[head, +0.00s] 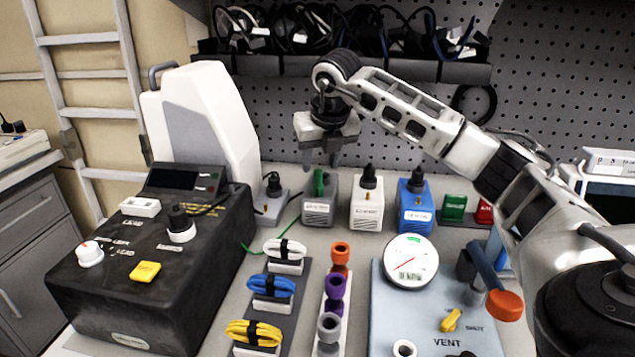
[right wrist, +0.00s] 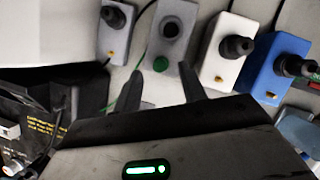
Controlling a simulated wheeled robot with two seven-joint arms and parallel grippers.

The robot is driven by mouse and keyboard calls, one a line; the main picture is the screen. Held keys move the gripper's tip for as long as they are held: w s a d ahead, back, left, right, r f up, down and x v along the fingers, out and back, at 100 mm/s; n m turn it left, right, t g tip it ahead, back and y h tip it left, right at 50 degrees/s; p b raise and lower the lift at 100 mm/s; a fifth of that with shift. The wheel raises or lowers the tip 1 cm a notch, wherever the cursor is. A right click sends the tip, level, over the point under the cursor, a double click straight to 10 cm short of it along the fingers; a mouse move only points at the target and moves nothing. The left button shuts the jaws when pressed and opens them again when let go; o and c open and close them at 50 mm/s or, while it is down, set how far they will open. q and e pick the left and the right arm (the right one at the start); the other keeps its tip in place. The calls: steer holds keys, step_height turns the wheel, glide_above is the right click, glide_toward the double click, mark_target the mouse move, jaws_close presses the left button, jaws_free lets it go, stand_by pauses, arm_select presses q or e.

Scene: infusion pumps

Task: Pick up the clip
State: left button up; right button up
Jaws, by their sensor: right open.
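A small green piece, which looks like the clip (head: 319,183), stands on the grey box (head: 318,213) in the back row. In the right wrist view the green piece (right wrist: 160,64) shows as a round end in front of the box's dark socket. My right gripper (head: 321,160) is open, pointing down just above the green piece. My left gripper is not in view.
A white box (head: 367,208) and a blue box (head: 416,207) with black knobs stand close on the right. A thin green cable (head: 263,250) lies to the left. Cable bundles (head: 271,287) and coloured rings (head: 335,285) stand in front. A black console (head: 150,265) is at left.

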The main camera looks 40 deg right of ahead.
mark_target(319, 171)
steer(key=p+x, duration=0.1)
steer(key=x, duration=0.5)
steer(key=shift+w+f, duration=0.1)
steer(key=shift+f, duration=0.1)
steer(key=shift+c, duration=0.3)
jaws_close()
